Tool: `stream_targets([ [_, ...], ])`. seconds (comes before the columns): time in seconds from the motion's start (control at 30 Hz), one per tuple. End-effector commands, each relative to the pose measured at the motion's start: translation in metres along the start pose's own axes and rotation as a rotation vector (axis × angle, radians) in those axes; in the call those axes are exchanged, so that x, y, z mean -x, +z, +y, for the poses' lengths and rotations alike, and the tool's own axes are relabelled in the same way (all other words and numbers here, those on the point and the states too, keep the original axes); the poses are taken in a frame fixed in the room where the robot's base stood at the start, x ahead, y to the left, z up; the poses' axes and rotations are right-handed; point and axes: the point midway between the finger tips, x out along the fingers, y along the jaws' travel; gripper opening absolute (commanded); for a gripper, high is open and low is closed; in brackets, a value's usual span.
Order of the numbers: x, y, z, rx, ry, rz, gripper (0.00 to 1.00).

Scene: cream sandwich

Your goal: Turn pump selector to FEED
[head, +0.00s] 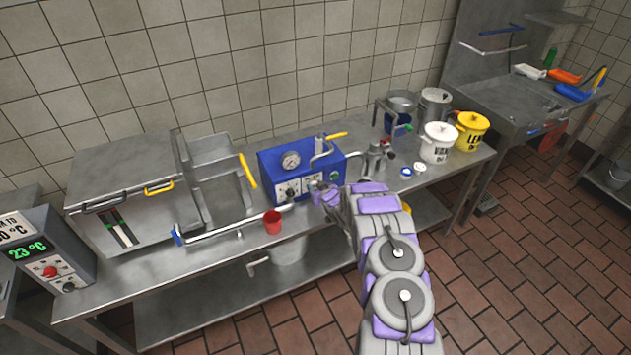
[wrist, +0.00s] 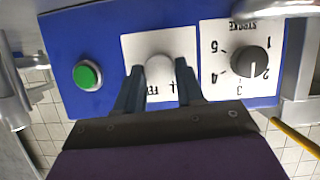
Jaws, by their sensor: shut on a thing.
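The blue pump box (head: 270,167) stands on the steel bench, with a round gauge on its front. In the wrist view its panel (wrist: 85,35) appears upside down. The pump selector (wrist: 159,64) is a pale grey knob on a white plate in the middle of the panel. My gripper (wrist: 160,75) is shut on the selector, one dark finger on each side. Part of the FEED lettering (wrist: 153,91) shows between the fingers; the rest of the plate's marks are covered. The selector's pointing direction cannot be told. In the head view my gripper (head: 325,192) is at the box's front.
A black stroke dial (wrist: 249,62) and a green button (wrist: 87,75) flank the selector. White (head: 438,143) and yellow (head: 471,131) pots stand right.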

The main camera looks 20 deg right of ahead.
Motion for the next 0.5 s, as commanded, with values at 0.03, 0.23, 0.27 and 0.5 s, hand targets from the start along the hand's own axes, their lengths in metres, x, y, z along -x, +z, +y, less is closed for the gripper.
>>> stream_targets([
  [0.03,0.0020,-0.0013,0.0025,-0.040,-0.016,-0.001,0.07],
  [0.23,0.0004,0.0000,0.0055,-0.199,-0.080,0.003,0.07],
  [0.27,0.0002,0.0007,0.0054,-0.220,-0.089,0.003,0.07],
  [0.5,-0.0009,0.0031,0.0063,-0.360,-0.146,0.002,0.07],
])
